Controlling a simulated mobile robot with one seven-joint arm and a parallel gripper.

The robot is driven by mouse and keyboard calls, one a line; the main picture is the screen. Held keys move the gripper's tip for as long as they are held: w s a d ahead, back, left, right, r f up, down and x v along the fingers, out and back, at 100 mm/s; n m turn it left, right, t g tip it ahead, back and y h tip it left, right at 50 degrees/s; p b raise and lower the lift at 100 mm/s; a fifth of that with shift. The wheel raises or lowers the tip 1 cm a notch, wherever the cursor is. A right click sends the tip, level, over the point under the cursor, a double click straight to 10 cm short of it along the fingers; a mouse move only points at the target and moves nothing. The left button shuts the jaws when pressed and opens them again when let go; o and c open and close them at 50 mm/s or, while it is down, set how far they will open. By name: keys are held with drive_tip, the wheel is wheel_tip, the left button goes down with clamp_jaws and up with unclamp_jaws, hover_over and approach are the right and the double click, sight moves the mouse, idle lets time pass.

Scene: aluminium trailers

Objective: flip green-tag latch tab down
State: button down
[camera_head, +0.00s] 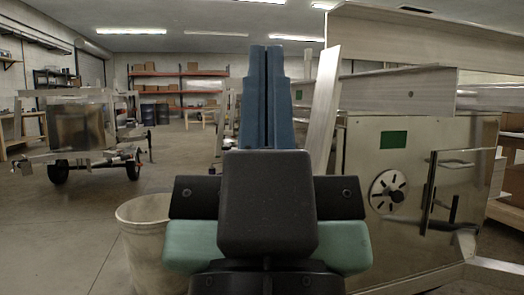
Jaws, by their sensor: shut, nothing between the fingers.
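A green tag (393,140) is on the upper part of an aluminium trailer's side panel (355,150), right of centre. Below it is a round silver disc (389,191) with dark slots. To the right is a door-like plate (467,180) with a horizontal bar handle (458,163) and dark upright pieces (430,196) near its left edge. I cannot tell which piece is the latch tab or how it is turned. My gripper (265,60) shows as two blue fingers pressed together, pointing up in the picture, left of the panel. Nothing shows between them, and they appear apart from the trailer.
A pale bucket (140,235) stands on the floor left of my arm. Aluminium beams (400,90) jut out above the panel. A slanted metal post (323,110) stands between my fingers and the panel. Another trailer (85,130) is at left; the floor (60,235) before it is clear.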

wheel_tip(320, 180, up, 44)
drive_tip(key=p, duration=4.1)
